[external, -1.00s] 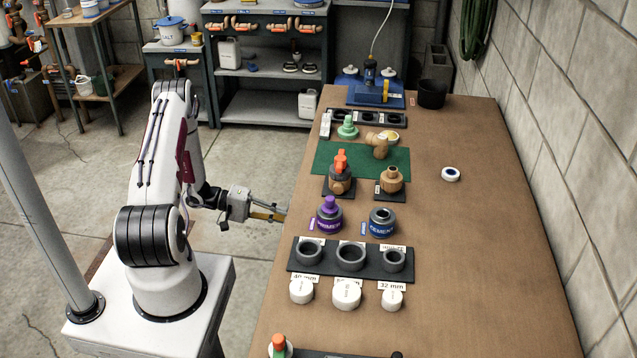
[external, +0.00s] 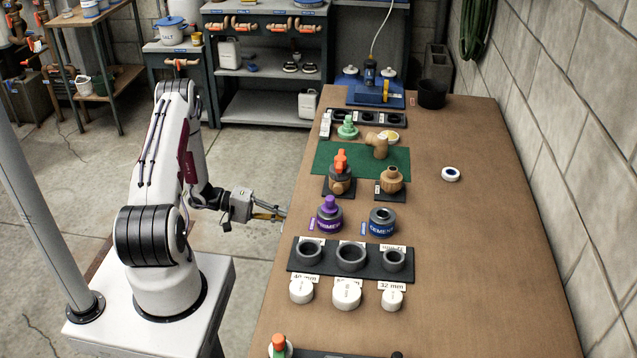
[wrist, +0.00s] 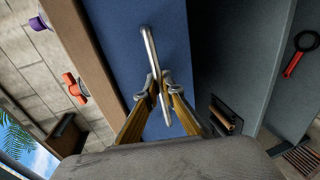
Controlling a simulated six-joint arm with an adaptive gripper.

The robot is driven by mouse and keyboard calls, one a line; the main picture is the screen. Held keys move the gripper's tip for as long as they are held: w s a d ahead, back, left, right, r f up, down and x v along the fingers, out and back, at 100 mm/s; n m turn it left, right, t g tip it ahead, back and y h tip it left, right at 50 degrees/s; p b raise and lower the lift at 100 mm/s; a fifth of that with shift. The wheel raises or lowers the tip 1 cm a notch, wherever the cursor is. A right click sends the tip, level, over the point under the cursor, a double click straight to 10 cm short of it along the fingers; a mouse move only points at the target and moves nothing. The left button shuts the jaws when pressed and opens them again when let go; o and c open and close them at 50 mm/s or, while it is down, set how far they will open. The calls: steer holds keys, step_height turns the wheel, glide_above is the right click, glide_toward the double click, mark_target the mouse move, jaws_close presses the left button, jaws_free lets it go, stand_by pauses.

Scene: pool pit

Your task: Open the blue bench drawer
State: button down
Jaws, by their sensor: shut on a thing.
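The blue drawer front (wrist: 115,30) fills the upper middle of the wrist view, beside the brown bench edge. A silver bar handle (wrist: 150,45) runs along it. My gripper (wrist: 157,84) is shut on this handle, with its yellow fingers on either side of the bar. In the external view my gripper (external: 281,213) is at the left edge of the bench. The drawer face is hidden there below the bench top, and I cannot tell any gap around it.
The brown bench top (external: 480,260) holds a purple-capped can (external: 329,216), a blue-labelled cement can (external: 381,222), a dark ring holder (external: 350,261) and white caps (external: 346,296). Grey floor (external: 250,160) lies open between my arm and the shelves. A wall stands at right.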

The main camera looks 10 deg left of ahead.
steer(key=f+v, duration=0.2)
steer(key=v, duration=1.1)
steer(key=a+f+v, duration=0.1)
steer(key=f+v, duration=0.2)
steer(key=v, duration=1)
steer(key=shift+a+f, duration=0.2)
steer(key=shift+a, duration=0.2)
steer(key=c, duration=2.5)
jaws_free()
steer(key=shift+a, duration=0.1)
steer(key=shift+v, duration=5.9)
